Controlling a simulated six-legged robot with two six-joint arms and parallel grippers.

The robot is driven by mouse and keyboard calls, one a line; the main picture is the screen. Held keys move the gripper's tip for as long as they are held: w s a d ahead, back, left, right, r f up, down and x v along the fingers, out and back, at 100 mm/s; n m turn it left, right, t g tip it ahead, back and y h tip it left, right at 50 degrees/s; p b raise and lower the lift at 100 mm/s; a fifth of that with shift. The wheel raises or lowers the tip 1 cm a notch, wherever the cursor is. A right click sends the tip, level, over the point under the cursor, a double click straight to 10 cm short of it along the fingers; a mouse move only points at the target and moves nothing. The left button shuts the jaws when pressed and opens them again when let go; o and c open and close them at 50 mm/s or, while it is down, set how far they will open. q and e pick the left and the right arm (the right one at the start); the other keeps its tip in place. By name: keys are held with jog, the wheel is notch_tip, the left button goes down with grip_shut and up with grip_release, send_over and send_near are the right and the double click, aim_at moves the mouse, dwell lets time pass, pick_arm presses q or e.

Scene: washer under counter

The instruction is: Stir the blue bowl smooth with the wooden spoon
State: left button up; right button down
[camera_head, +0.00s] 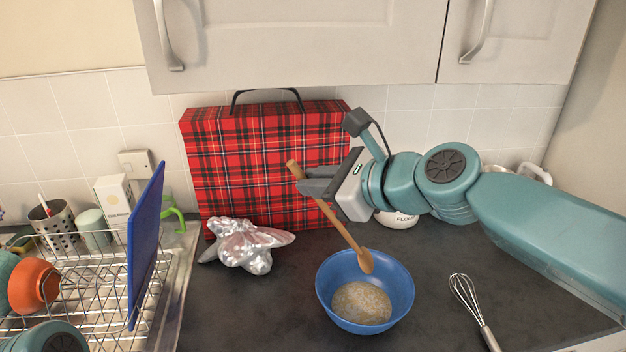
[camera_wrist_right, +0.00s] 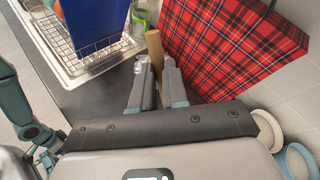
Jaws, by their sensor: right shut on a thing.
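The blue bowl (camera_head: 327,289) stands on the dark counter and holds a lumpy beige mixture (camera_head: 361,303). My right gripper (camera_head: 312,182) is shut on the handle of the wooden spoon (camera_head: 341,230), above and behind the bowl. The spoon is tilted, its head low at the bowl's back inner side, apart from the mixture in the picture; whether it touches the bowl wall I cannot tell. In the right wrist view the spoon handle (camera_wrist_right: 154,48) shows between my right fingertips (camera_wrist_right: 157,78). The bowl is not visible there. My left gripper is not in view.
A whisk (camera_head: 469,304) lies right of the bowl. A dish rack (camera_head: 100,290) with a blue board (camera_head: 146,240) stands at left. A flour container (camera_head: 397,219) is behind my right arm.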

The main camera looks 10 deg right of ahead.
notch_tip(320, 180, down, 12)
jog(key=b, duration=0.9)
jog(key=shift+w, duration=0.1)
jog(key=shift+d, duration=0.25)
